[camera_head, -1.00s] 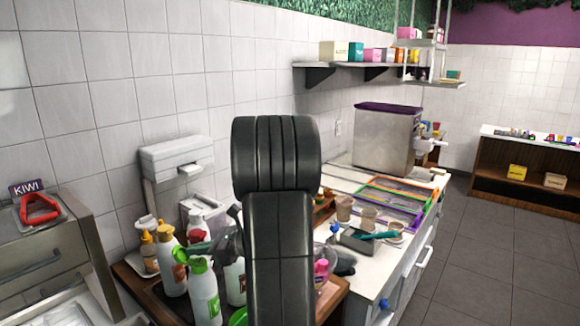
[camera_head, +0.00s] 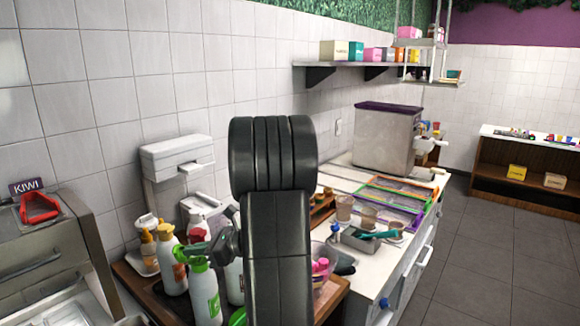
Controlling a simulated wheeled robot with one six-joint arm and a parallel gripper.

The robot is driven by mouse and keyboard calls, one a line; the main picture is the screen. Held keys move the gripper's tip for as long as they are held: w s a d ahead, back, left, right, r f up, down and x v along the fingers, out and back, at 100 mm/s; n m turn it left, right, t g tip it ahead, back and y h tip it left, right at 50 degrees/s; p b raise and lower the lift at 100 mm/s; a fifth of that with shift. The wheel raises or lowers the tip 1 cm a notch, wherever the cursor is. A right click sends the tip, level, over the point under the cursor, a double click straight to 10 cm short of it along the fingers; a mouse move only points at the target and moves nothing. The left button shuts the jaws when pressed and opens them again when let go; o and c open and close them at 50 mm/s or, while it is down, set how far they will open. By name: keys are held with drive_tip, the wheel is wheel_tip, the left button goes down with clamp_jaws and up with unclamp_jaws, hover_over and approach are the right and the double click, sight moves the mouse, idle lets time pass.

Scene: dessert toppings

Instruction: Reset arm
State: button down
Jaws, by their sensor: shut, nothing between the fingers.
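My black arm link stands upright in the middle of the head view and hides much of the counter behind it. My gripper (camera_head: 204,246) shows only in part, as a dark shape sticking out to the left of the arm, in front of the bottles. It is shut and empty. Its other side is hidden behind the arm.
Several bottles, among them a green-topped white one (camera_head: 205,292), crowd a brown tray just left of my arm. A kiwi-labelled machine (camera_head: 45,250) stands at left. A steel box with purple lid (camera_head: 387,138) and coloured trays (camera_head: 400,196) are right. The floor at right is clear.

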drive_tip(key=d+f+b, duration=0.3)
drive_tip(key=d+b, duration=0.1)
drive_tip(key=d, duration=0.2)
drive_tip(key=shift+s+f+b, duration=0.25)
drive_tip(key=shift+f+b, duration=0.1)
drive_tip(key=shift+f, duration=0.05)
drive_tip(key=shift+r, duration=0.1)
